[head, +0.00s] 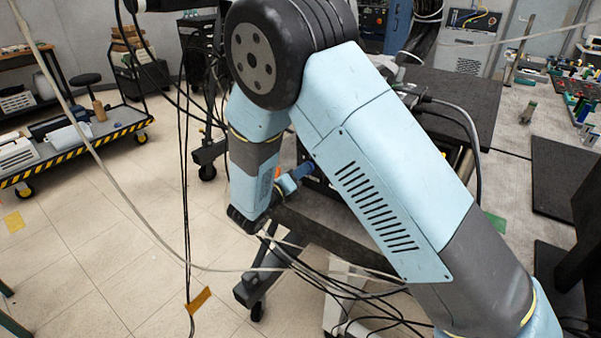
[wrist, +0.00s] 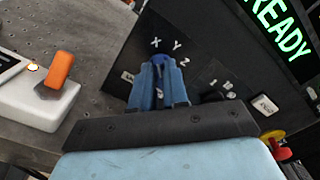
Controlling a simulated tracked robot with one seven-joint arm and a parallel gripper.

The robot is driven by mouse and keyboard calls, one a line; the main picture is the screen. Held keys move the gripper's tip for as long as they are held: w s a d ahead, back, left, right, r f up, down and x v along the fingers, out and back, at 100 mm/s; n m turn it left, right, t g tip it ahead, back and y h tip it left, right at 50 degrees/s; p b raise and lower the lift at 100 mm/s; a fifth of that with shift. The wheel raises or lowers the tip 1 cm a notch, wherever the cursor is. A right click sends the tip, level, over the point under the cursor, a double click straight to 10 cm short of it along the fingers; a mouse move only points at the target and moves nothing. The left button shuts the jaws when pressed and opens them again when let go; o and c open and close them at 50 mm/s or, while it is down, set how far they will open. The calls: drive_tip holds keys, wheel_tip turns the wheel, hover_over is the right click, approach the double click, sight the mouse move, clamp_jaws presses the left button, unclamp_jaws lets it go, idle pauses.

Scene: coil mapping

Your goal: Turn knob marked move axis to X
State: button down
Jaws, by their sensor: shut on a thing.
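The move axis knob (wrist: 158,61) is on a dark panel (wrist: 200,45) in the wrist view, just below the white letters X, Y and Z. My gripper (wrist: 160,80) has its blue fingers shut on the knob. The fingers cover most of the knob, so I cannot tell which letter it points to. In the head view, my gripper (head: 305,170) reaches the equipment on the dark table, and my arm hides the panel face.
In the wrist view, a second dark knob (wrist: 213,97) sits close right of the fingers. A green READY display (wrist: 280,28) is above it. A red and yellow part (wrist: 273,139) is at lower right. A white box (wrist: 40,105) with an orange piece (wrist: 60,70) stands left.

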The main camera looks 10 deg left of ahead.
drive_tip(key=shift+s+a+f, duration=0.1)
drive_tip(key=shift+s+f, duration=0.05)
drive_tip(key=c, duration=1.4)
unclamp_jaws()
drive_tip(key=shift+o, duration=1.3)
drive_tip(key=v, duration=1.3)
drive_tip(key=shift+s, duration=0.3)
